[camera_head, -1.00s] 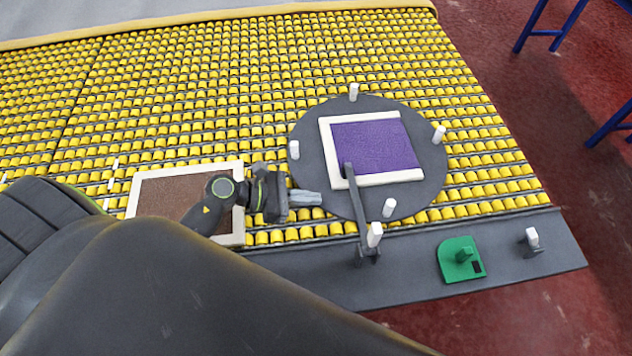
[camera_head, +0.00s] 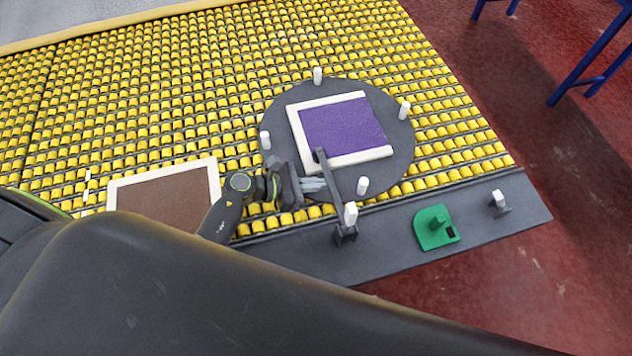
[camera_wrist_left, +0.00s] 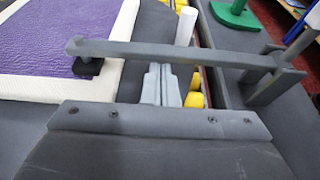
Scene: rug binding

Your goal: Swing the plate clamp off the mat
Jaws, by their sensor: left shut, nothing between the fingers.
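The plate clamp (camera_head: 331,179) is a dark grey bar, hinged at a bracket on the front rail, with a white knob (camera_head: 351,212) by the hinge. Its far tip rests over the edge of the purple mat (camera_head: 342,127), which has a white border and lies on a round dark plate (camera_head: 275,108). My left gripper (camera_head: 322,185) is shut and empty, its fingertips close beside the bar's left side. In the left wrist view the bar (camera_wrist_left: 170,52) crosses just beyond the fingertips (camera_wrist_left: 161,84); I cannot tell if they touch. My right gripper is not in view.
White pegs (camera_head: 362,186) stand around the plate. A green block (camera_head: 436,228) and another white-topped post (camera_head: 499,200) sit on the dark front rail (camera_head: 400,258). A brown mat (camera_head: 165,198) with a white border lies left on the yellow rollers. Blue stands are at top right.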

